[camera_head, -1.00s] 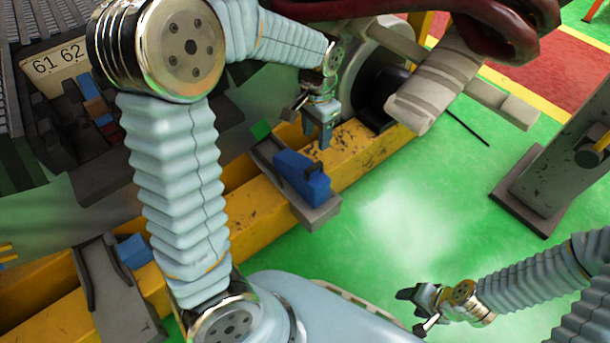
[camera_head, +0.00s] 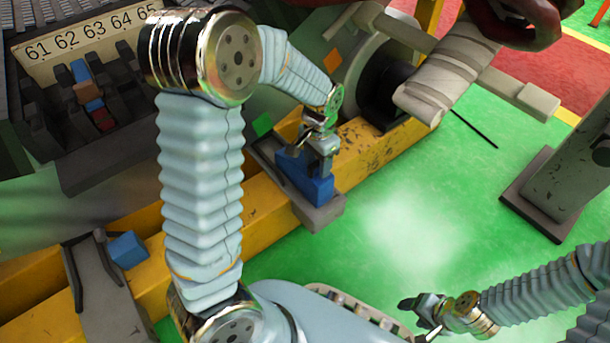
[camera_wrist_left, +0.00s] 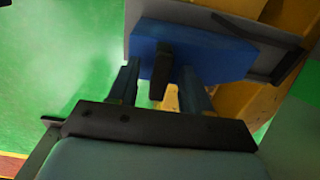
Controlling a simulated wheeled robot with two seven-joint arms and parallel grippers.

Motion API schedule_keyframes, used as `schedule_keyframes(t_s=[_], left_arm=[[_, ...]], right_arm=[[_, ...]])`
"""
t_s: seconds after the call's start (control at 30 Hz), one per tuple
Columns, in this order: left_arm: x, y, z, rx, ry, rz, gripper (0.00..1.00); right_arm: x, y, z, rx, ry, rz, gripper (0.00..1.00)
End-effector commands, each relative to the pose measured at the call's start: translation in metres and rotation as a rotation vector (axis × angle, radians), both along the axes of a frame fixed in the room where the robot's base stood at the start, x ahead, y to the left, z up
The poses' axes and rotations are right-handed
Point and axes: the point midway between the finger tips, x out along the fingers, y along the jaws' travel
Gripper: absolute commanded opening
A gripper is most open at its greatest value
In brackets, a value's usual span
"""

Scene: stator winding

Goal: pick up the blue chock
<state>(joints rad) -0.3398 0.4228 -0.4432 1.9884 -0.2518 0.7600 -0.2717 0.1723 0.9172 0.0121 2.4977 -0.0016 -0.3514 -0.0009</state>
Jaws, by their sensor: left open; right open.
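The blue chock (camera_head: 318,188) sits on a grey bracket (camera_head: 322,217) fixed to the yellow beam in the head view. My left gripper (camera_head: 312,165) is open, right over the chock, with its fingers reaching down to it. In the left wrist view the blue chock (camera_wrist_left: 210,55) lies just beyond the open fingers of the left gripper (camera_wrist_left: 160,80). A dark upright piece (camera_wrist_left: 162,68) shows between the fingers against the chock. I cannot tell whether the fingers touch it. My right gripper (camera_head: 418,315) is open and empty over the green floor, far from the chock.
A second blue block (camera_head: 128,250) sits by another grey bracket (camera_head: 88,275) at the lower left. The yellow beam (camera_head: 265,217) runs diagonally under both brackets. A numbered slotted core (camera_head: 90,45) stands upper left. Green floor (camera_head: 400,230) is open to the right.

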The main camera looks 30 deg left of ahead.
Motion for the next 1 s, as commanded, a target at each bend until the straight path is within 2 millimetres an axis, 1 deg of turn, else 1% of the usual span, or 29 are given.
schedule_keyframes(t_s=[0.03, 0.07, 0.27, 0.6, 1.0], left_arm=[[-0.0001, 0.0003, -0.0083, 0.0, 0.001, 0.001, 0.49], [-0.0002, 0.0003, -0.0101, 0.0, 0.0, 0.0, 0.49], [-0.0001, 0.0003, -0.0099, 0.0, 0.0, 0.0, 0.49], [-0.0001, 0.0001, -0.0095, 0.0, -0.001, 0.0, 0.0], [0.0007, 0.0001, -0.0065, 0.0, -0.003, 0.0, 0.0]], right_arm=[[0.0002, -0.0001, -0.0042, 0.0, -0.001, 0.0, 0.6], [0.0002, -0.0001, -0.0043, 0.0, -0.001, 0.0, 0.6], [0.0002, -0.0001, -0.003, 0.0, -0.001, 0.0, 0.6], [0.0001, -0.0001, -0.003, 0.0, -0.001, 0.0, 0.6], [0.0001, -0.0001, -0.0016, 0.0, -0.001, 0.0, 0.6]])
